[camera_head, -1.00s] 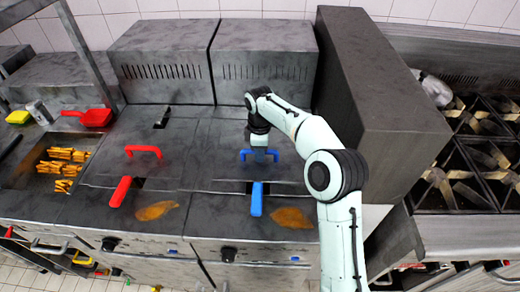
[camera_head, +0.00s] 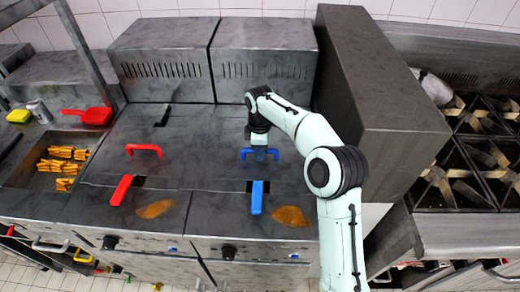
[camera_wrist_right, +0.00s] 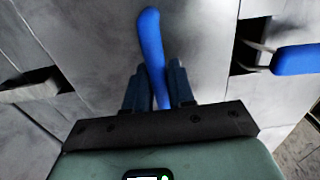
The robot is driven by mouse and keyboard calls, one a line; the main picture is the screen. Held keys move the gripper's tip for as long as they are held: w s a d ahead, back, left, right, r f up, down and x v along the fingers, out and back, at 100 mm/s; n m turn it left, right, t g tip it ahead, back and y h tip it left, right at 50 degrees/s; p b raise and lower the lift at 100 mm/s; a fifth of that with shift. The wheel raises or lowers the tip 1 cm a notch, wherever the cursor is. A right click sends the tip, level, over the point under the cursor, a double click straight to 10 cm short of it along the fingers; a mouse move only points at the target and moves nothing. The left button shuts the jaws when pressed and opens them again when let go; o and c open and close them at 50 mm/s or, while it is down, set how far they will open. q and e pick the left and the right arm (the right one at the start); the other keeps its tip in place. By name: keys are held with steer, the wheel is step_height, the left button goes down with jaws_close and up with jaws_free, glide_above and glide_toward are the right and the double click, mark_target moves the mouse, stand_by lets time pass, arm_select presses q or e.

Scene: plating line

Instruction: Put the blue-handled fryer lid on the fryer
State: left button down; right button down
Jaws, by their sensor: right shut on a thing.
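The blue-handled fryer lid (camera_head: 225,172) is a flat grey plate on the right fryer (camera_head: 262,50). Its blue handle (camera_head: 247,154) stands up near the middle of the plate. My right gripper (camera_head: 260,152) is at this handle. In the right wrist view my right gripper (camera_wrist_right: 158,85) has its two dark fingers on either side of the blue handle (camera_wrist_right: 151,40), shut on it. The lid looks flat over the fryer; I cannot tell whether it rests fully. My left gripper is not in view.
A blue basket handle (camera_head: 257,198) sticks out at the lid's front slot. The left fryer has a red-handled lid (camera_head: 144,150) and a red basket handle (camera_head: 121,190). A tall grey block (camera_head: 375,85) stands right of my arm. Fries (camera_head: 62,160) lie in a tray at left.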

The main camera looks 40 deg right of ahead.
steer(key=c, duration=0.9)
jaws_free()
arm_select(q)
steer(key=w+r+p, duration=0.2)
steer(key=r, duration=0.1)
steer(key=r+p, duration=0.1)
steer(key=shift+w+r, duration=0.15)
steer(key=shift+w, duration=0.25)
arm_select(e)
step_height(320, 180, up, 14)
steer(key=shift+f, duration=0.25)
